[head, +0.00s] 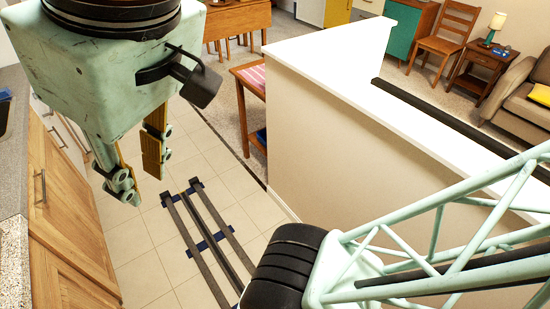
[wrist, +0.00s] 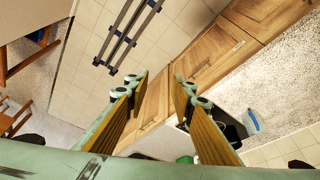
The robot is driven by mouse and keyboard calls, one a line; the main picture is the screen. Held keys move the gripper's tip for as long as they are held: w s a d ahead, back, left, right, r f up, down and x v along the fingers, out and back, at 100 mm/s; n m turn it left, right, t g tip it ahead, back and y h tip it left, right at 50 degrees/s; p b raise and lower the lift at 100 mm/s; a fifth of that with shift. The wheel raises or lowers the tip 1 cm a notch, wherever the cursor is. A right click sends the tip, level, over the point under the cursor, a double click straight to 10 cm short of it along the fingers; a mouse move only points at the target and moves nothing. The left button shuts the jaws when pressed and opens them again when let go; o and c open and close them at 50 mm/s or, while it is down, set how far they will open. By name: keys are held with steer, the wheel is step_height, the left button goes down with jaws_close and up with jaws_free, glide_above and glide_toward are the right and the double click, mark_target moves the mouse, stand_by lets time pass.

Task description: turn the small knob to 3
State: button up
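My gripper (head: 141,180) hangs pointing down at the upper left of the head view, over the tiled floor beside the wooden cabinets. Its two fingers with yellow-brown pads are spread apart with nothing between them. The wrist view also shows the gripper (wrist: 160,83) open and empty, with cabinet fronts and floor beyond the fingers. I cannot make out the small knob or any number marks in either view.
Wooden cabinets (head: 62,215) under a speckled countertop (wrist: 275,65) line one side. A dark recess (wrist: 232,126) and a blue bottle (wrist: 251,121) show by the counter. Floor rails (head: 208,240) run along the tiles. A white-topped half wall (head: 335,125) stands right.

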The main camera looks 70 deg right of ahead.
steer(key=o, duration=0.3)
steer(key=shift+s+f, duration=0.1)
steer(key=shift+s, duration=0.05)
steer(key=w+a+r+n+g+p, duration=0.1)
steer(key=w+a+r+n+p, duration=0.2)
steer(key=w, duration=0.8)
steer(key=w+a+r+n+p, duration=0.1)
steer(key=w+a+n+p, duration=0.2)
steer(key=w, duration=0.8)
steer(key=w+a+r+n+g+p, duration=0.1)
steer(key=w+a+r+n+p, duration=0.3)
steer(key=w, duration=0.7)
steer(key=w+a+f+n+g+p, duration=0.1)
steer(key=w+a+f+n+p, duration=0.15)
steer(key=w+f, duration=0.35)
steer(key=w+a+f+n+p, duration=0.1)
steer(key=w+a+f+n, duration=0.25)
steer(key=w, duration=0.45)
steer(key=w+a+f+n+p, duration=0.2)
steer(key=w+a+f+n, duration=0.1)
steer(key=f, duration=0.4)
steer(key=w+a+f+n+g+p, duration=0.1)
steer(key=w+a+f+n+p, duration=0.2)
steer(key=w+f, duration=0.4)
steer(key=shift+w+a+f+n, duration=0.15)
steer(key=shift+a+f+n, duration=0.55)
steer(key=shift+a, duration=0.55)
steer(key=shift+f, duration=0.2)
